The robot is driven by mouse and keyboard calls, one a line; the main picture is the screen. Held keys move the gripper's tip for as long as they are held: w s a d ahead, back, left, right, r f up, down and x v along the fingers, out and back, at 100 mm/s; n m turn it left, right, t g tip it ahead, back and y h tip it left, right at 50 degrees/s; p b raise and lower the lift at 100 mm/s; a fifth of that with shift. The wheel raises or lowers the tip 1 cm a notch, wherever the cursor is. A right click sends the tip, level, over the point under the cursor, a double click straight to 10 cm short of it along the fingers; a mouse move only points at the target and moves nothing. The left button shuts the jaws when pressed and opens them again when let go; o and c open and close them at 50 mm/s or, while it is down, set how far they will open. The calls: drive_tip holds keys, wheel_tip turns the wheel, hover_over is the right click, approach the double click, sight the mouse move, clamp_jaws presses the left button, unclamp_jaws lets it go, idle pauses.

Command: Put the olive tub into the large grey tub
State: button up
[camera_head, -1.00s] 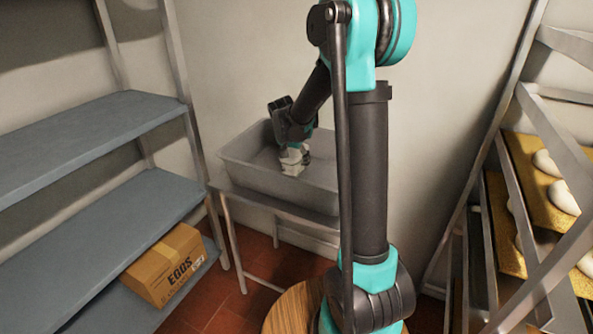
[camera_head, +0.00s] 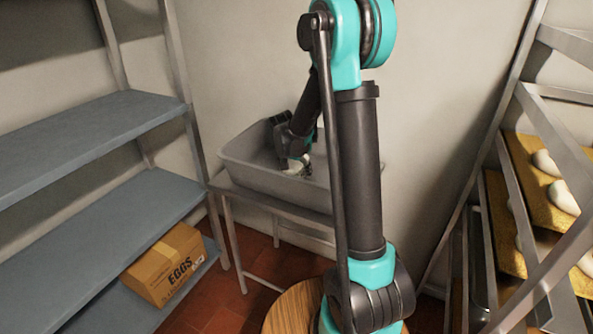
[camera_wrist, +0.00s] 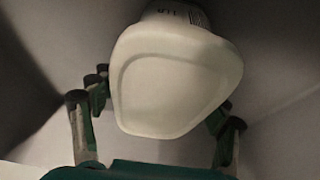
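The olive tub (camera_wrist: 172,80) is pale, with a smooth rounded face towards the wrist camera and a bit of printed label at the top. It looks tilted. In the head view a small pale part of it (camera_head: 303,165) shows beside my gripper (camera_head: 288,160), inside the large grey tub (camera_head: 265,178). In the wrist view my gripper (camera_wrist: 158,112) has its fingers spread wide on both sides. The left fingers stand just clear of the olive tub; the right fingertips are partly hidden behind it. Whether the olive tub rests on the grey tub's floor is hidden.
The grey tub stands on a metal-legged stand (camera_head: 232,240) against the wall. Blue-grey shelves (camera_head: 90,140) with an eggs carton (camera_head: 163,265) are at left. A rack with trays of pale dough (camera_head: 562,197) is at right. A round wooden top (camera_head: 290,310) is in front.

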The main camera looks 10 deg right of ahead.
drive_tip(key=shift+r, duration=0.1)
drive_tip(key=v, duration=1.2)
drive_tip(key=shift+w, duration=0.1)
